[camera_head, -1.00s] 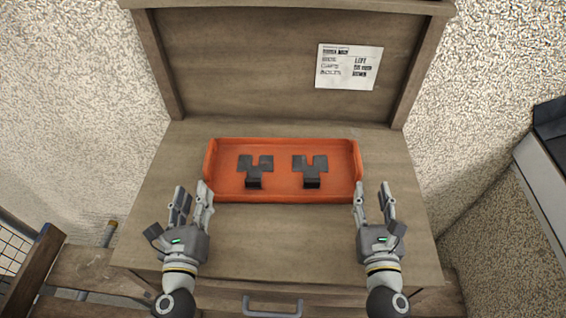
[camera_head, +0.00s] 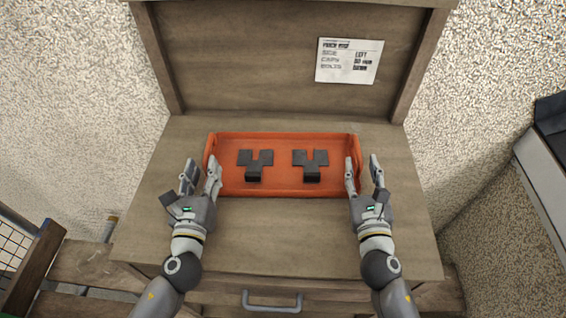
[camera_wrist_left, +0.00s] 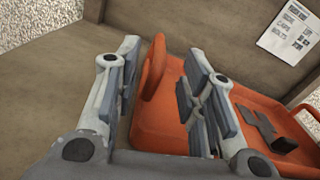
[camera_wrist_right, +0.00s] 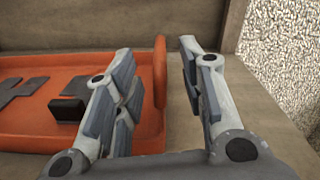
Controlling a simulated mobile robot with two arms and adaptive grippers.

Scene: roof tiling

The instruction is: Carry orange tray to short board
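The orange tray (camera_head: 283,189) lies flat on the wooden desk top, with two dark grey metal brackets (camera_head: 255,163) (camera_head: 310,163) inside it. My left gripper (camera_head: 201,180) is open at the tray's left end; in the left wrist view (camera_wrist_left: 155,95) the tray's end wall stands between its spread fingers. My right gripper (camera_head: 363,176) is open at the tray's right end; in the right wrist view (camera_wrist_right: 160,95) the right end wall shows between its fingers. I see no contact pressing on either wall. The short board is not identifiable in these frames.
The desk (camera_head: 290,240) has bare wood in front of the tray and a drawer handle (camera_head: 272,301) below. A raised back panel (camera_head: 250,60) with a paper note (camera_head: 348,61) stands behind. Wooden planks (camera_head: 85,265) are at lower left, a dark-topped unit (camera_head: 552,130) at right.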

